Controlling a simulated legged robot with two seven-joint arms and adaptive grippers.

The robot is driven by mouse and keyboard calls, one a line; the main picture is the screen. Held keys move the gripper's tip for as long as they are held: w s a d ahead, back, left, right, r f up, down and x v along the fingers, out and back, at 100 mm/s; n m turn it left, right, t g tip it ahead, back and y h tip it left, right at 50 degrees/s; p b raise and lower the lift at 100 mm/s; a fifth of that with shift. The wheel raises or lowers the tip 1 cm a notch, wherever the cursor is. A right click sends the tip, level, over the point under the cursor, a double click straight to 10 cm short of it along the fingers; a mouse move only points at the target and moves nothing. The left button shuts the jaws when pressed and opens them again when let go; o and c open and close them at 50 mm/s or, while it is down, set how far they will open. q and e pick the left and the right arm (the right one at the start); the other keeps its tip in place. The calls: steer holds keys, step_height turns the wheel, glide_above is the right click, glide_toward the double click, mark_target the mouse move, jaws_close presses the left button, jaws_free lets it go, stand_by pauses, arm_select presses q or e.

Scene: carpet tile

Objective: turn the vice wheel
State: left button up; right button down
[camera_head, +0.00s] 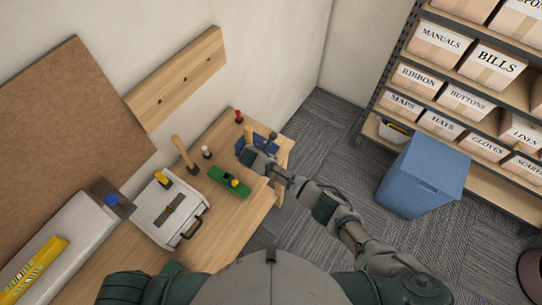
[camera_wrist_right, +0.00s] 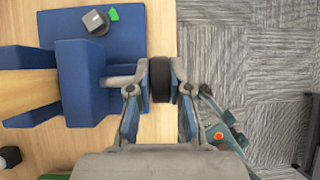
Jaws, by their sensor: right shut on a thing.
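The blue vice (camera_wrist_right: 90,80) sits at the right end of the wooden workbench, and part of it shows in the head view (camera_head: 271,142). My right gripper (camera_wrist_right: 160,85) is shut on the wheel, one finger on each side. In the head view my right gripper (camera_head: 252,153) hides the wheel and part of the vice. My left gripper is not in view.
On the bench (camera_head: 220,134) are a mallet (camera_head: 184,153), a green tool (camera_head: 229,181), a white case (camera_head: 165,215) and a red-handled tool (camera_head: 239,116). A blue bin (camera_head: 422,178) and shelves of labelled boxes (camera_head: 440,43) stand right. Carpet (camera_head: 318,140) beside the bench is clear.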

steer(key=shift+w+a+r+t, duration=0.1)
steer(key=shift+r+t, duration=0.05)
steer(key=shift+t, duration=0.15)
steer(key=c, duration=1.1)
jaws_free()
steer(key=v, duration=1.1)
steer(key=shift+a+r, duration=0.25)
steer(key=shift+a, duration=0.1)
